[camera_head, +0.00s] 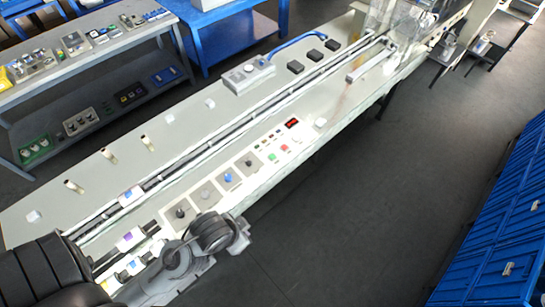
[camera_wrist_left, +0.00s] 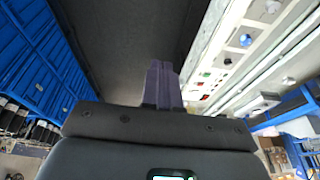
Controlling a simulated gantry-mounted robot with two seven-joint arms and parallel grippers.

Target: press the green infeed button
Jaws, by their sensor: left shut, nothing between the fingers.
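The control panel (camera_head: 238,174) runs along the near edge of the long machine bed in the head view. A small green button (camera_head: 272,157) sits on it beside a red button (camera_head: 284,148), below a red display (camera_head: 292,123). My left arm reaches in from the lower left, and its grey links are near the panel's lower end. My left gripper's fingertips cannot be made out there. In the left wrist view my left gripper (camera_wrist_left: 161,70) is shut and empty, with dark floor beyond the fingers. The panel's small coloured buttons lie to its right, apart from the fingers. My right gripper is not in view.
Dark knobs and one blue knob (camera_head: 228,177) stand on the panel, between my arm and the green button. A grey box with a blue cable (camera_head: 249,75) lies on the bed. Blue cabinets (camera_head: 500,230) stand across the aisle. The floor between is clear.

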